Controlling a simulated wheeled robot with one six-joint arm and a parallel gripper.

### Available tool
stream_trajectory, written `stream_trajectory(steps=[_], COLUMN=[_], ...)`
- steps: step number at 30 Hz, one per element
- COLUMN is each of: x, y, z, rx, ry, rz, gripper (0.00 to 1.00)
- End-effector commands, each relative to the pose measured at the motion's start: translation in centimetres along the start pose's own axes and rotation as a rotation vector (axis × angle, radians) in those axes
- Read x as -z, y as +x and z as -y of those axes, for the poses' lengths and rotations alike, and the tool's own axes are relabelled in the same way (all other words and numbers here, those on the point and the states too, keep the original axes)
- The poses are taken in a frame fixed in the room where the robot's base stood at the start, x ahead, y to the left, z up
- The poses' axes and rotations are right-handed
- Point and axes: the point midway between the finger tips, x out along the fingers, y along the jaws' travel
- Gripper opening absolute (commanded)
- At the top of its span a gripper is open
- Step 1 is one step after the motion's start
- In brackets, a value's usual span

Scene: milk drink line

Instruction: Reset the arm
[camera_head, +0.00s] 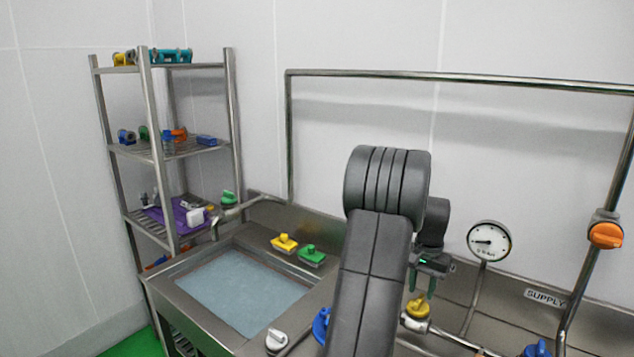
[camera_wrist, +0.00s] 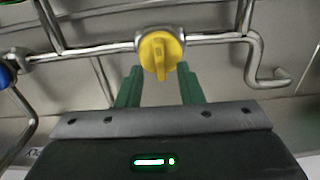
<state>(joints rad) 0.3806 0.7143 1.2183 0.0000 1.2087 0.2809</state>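My gripper (camera_head: 424,286) hangs at the end of my arm, in front of the steel back panel, just above a yellow valve handle (camera_head: 418,307) in the head view. In the wrist view my gripper (camera_wrist: 159,82) shows two green fingers standing apart. The yellow valve handle (camera_wrist: 160,54) appears between and beyond the fingertips, on a horizontal steel pipe. No contact between fingers and handle is visible. My arm hides part of the counter in the head view.
A water-filled sink (camera_head: 177,286) lies left of my arm. A pressure gauge (camera_head: 489,241), an orange valve (camera_head: 606,235) and pipes stand to the right. Blue (camera_head: 321,325) and white (camera_head: 277,340) handles sit near my arm. A steel shelf (camera_head: 146,110) stands at the left.

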Motion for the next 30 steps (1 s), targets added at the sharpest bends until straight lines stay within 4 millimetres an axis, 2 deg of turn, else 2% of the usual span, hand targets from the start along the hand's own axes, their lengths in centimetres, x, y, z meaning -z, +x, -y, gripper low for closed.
stream_trajectory(steps=[3, 8, 20, 25, 30], x=[-0.1, -0.1, 0.0, 0.1, 0.1], y=[1.7, 3.0, 2.9, 2.0, -0.6], z=[0.0, 0.0, 0.0, 0.0, 0.0], rx=[-0.001, -0.001, 0.000, 0.001, 0.001], ry=[0.000, 0.000, -0.020, 0.001, 0.000], rz=[0.003, 0.002, 0.000, -0.003, -0.005], gripper=[0.34, 0.34, 0.34, 0.34, 0.34])
